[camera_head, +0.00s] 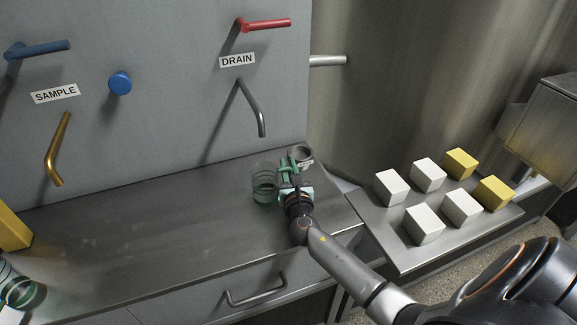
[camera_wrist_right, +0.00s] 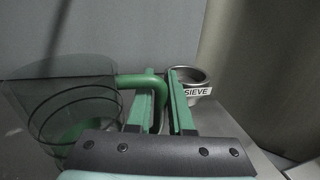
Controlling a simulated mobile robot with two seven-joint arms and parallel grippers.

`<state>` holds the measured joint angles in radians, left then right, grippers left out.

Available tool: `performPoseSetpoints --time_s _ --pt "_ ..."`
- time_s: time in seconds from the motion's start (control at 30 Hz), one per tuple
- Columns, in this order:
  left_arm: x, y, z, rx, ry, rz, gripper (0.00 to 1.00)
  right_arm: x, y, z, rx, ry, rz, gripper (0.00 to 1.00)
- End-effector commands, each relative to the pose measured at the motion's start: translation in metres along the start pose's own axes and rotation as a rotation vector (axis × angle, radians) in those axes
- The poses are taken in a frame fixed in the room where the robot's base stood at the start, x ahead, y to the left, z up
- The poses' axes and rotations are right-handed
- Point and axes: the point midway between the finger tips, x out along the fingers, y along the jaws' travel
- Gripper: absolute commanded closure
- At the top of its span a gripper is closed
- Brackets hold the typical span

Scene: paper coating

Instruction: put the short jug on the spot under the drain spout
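The short jug (camera_head: 264,186) is clear with dark rings and a green handle. It is upright at the counter's back right, below the drain spout (camera_head: 252,108) in the picture. I cannot tell whether its base touches the counter. My right gripper (camera_head: 290,168) is at its right side. In the right wrist view, the jug (camera_wrist_right: 75,110) is on the left, and its handle (camera_wrist_right: 138,82) passes between the fingers of my right gripper (camera_wrist_right: 162,95), which look closed on it. The spot under the spout is not distinguishable. My left gripper is not in view.
A metal cup labelled SIEVE (camera_head: 301,154) stands close behind my right gripper. Another clear vessel (camera_head: 18,290) is at the lower left. A tray (camera_head: 412,262) with white and yellow blocks is on the right. The counter's middle (camera_head: 150,220) is clear.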

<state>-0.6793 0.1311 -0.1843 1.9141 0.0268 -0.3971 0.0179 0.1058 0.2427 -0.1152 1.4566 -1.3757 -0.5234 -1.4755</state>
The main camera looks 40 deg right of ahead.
Motion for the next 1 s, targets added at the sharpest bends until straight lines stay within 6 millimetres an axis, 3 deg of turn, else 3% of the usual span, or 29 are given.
performPoseSetpoints --time_s 0.2,0.53,0.67,1.0 --pt "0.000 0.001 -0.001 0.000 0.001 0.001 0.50 0.000 0.000 0.000 -0.001 0.000 0.000 0.56" --pt "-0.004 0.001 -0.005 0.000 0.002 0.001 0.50 0.000 0.000 0.006 0.000 0.000 0.000 0.56" --pt "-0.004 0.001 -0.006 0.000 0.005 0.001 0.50 -0.018 0.000 0.003 -0.001 0.002 0.001 0.56" --pt "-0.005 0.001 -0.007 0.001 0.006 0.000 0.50 -0.088 0.000 0.002 0.000 0.003 0.002 0.56"
